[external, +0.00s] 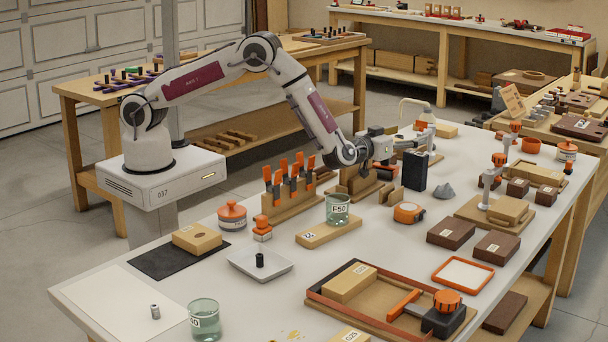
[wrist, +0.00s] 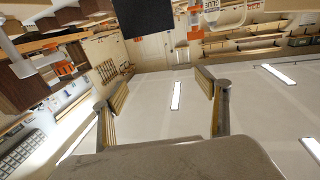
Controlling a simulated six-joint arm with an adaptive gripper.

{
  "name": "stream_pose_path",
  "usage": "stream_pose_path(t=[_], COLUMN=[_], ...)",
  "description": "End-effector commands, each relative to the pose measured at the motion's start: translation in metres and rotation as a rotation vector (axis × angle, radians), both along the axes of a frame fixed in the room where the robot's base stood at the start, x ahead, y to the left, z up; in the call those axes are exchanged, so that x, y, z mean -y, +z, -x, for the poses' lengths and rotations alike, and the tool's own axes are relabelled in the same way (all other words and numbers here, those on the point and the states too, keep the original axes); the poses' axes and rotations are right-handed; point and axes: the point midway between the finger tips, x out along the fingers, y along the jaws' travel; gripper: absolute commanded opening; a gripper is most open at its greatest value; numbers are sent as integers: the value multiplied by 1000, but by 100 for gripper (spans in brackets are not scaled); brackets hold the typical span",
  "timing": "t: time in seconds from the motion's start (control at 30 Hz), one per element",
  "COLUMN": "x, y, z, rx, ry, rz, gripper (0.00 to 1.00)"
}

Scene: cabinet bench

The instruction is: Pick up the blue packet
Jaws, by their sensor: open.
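No clearly blue packet shows. An upright, very dark navy-looking block (external: 415,171) stands on the bench just right of my gripper; I cannot tell for certain that it is the packet. A dark block also shows at the top edge of the wrist view (wrist: 145,18), beyond the fingertips. A small grey-blue pointed piece (external: 444,191) lies to its right. My gripper (external: 396,146) is stretched out level over the bench, close to the dark block. In the wrist view its two fingers (wrist: 162,90) are wide apart with nothing between them.
A wooden rack with orange-handled tools (external: 290,205), a labelled glass beaker (external: 338,209) and an orange tape measure (external: 408,213) stand nearby. An orange-topped stand (external: 490,180) and brown boxes (external: 451,233) lie to the right.

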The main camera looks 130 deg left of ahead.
Motion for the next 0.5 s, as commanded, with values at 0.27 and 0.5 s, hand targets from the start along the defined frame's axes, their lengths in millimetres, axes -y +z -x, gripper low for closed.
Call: stream_pose_path(t=[0.27,0.5], x=[0,0], y=[-6,-27], z=[0,0], rx=[-1,-1], ry=[-1,-1], rz=[1,1], gripper=[74,74])
